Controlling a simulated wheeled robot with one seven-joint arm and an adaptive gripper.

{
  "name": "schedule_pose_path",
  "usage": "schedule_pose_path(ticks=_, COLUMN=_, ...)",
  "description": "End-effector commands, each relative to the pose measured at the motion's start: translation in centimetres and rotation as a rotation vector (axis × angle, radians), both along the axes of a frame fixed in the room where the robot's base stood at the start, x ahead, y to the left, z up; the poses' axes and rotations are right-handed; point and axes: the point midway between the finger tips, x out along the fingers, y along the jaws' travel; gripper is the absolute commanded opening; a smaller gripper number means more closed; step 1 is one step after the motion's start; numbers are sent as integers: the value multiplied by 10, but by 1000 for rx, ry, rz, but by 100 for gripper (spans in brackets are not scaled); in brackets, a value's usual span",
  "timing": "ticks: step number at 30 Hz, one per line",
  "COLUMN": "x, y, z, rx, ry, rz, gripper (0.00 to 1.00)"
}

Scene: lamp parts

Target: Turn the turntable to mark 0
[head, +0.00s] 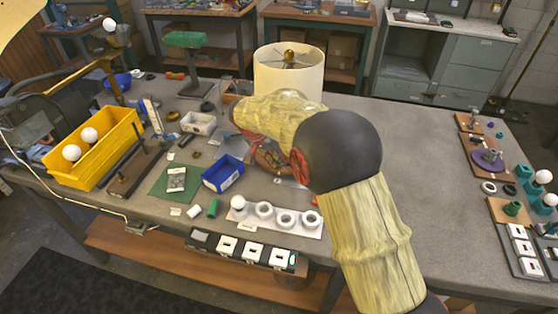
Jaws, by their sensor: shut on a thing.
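My arm reaches in from the bottom right and bends over the middle of the workbench. My gripper (268,160) is low over the bench behind my forearm and mostly hidden. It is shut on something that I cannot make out. I cannot clearly identify the turntable, and no mark or number on one is readable. A pale flat piece (289,182) shows just below my gripper, partly covered by my arm. A purple disc (487,161) with a grey upright part sits on a wooden board at the far right, well away from my gripper.
A cream lampshade (288,75) stands behind my arm. A blue bin (223,173), a green mat (168,188) and a yellow bin (95,150) with white bulbs lie left. A white ring holder (275,219) is at the front edge.

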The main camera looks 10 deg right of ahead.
Motion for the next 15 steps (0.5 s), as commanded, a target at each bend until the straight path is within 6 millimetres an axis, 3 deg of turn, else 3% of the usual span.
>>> schedule_pose_path(ticks=12, x=0, y=1, z=-1, rx=0, ry=3, rz=-3, gripper=0)
schedule_pose_path(ticks=13, x=0, y=1, z=-1, rx=0, ry=3, rz=-3, gripper=19)
schedule_pose_path(ticks=15, x=0, y=1, z=-1, rx=0, ry=2, rz=-3, gripper=23)
